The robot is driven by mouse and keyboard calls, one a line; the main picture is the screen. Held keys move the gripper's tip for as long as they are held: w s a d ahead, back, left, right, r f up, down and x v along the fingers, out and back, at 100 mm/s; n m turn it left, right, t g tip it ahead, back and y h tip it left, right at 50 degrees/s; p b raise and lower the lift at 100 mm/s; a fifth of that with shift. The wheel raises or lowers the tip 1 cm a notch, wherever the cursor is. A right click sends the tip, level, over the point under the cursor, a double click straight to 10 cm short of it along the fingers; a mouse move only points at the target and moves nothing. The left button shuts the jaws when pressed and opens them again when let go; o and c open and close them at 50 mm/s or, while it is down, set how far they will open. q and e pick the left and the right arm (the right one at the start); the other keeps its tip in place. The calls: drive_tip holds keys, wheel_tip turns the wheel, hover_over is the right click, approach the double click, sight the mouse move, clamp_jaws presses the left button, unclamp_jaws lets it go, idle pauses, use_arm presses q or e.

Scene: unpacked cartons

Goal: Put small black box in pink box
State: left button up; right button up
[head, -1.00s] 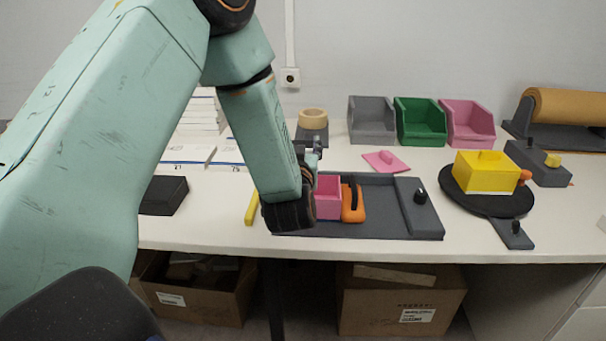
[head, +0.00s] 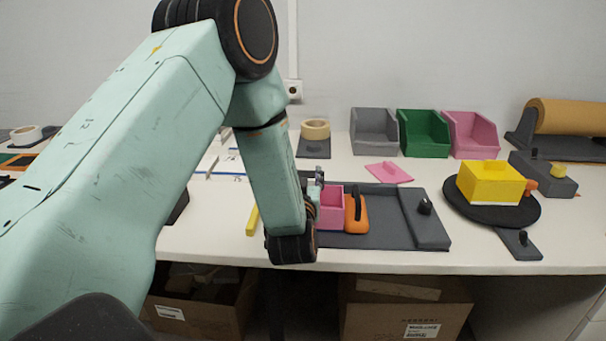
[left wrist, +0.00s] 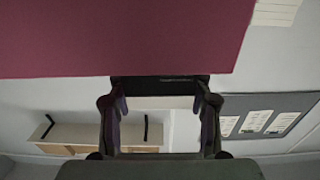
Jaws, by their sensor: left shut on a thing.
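The small pink box (head: 332,212) stands on the dark grey tray (head: 390,220), beside an orange holder. My left gripper (head: 314,183) is at the pink box's left edge, partly hidden by my own wrist. In the left wrist view my gripper (left wrist: 160,102) is shut on a dark thing (left wrist: 160,87) between its fingertips, which looks like the small black box. A large dark pink surface (left wrist: 120,38) fills the top of that view, close to the fingertips. The held thing cannot be made out in the head view. My right gripper is not in view.
An orange holder (head: 356,212) with a black handle stands right of the pink box. A pink lid (head: 388,172) lies behind the tray. A yellow box (head: 490,185) sits on a round black plate at right. Grey, green and pink bins (head: 472,135) line the back.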

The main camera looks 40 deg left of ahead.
use_arm(q)
drive_tip(key=shift+f, duration=0.25)
drive_tip(key=o, duration=0.8)
drive_tip(key=shift+r, duration=0.1)
drive_tip(key=shift+o, duration=0.7)
drive_tip(key=shift+s+d+r+p, duration=0.15)
drive_tip(key=shift+r+p, duration=0.3)
drive_tip(key=shift+r, duration=0.25)
drive_tip(key=v, duration=1.1)
drive_tip(key=shift+s+f+p, duration=0.2)
drive_tip(key=shift+s+p, duration=0.15)
drive_tip(key=shift+d, duration=0.15)
